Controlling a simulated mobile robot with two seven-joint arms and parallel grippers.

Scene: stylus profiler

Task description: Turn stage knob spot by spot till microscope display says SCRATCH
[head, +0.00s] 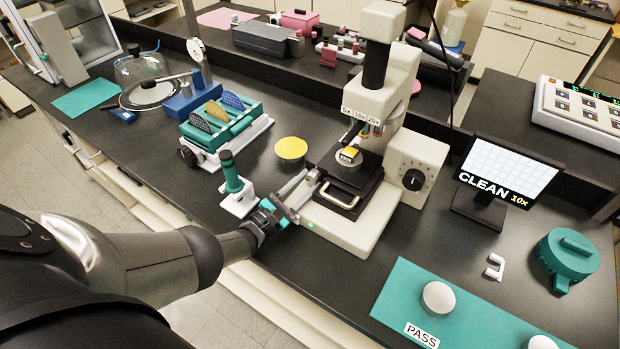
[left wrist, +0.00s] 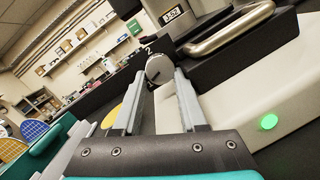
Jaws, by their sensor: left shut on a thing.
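The microscope (head: 382,100) stands mid-bench with a dark stage (head: 352,170) carrying a small round sample with a yellow top (head: 349,154). Its display (head: 508,170) at the right reads CLEAN 10x. My left gripper (head: 305,188) is at the left side of the stage. In the left wrist view its fingers (left wrist: 162,76) are shut on the grey round stage knob (left wrist: 158,69), with a figure 2 just above it. The knob is mostly hidden by the fingers in the head view. My right gripper is not in view.
A metal handle (left wrist: 228,30) sticks out at the stage front. A teal-handled tool in a white stand (head: 235,185) and a yellow disc (head: 291,149) are close to my left gripper. A PASS mat (head: 455,300) lies front right. A dial (head: 413,180) sits on the microscope's right side.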

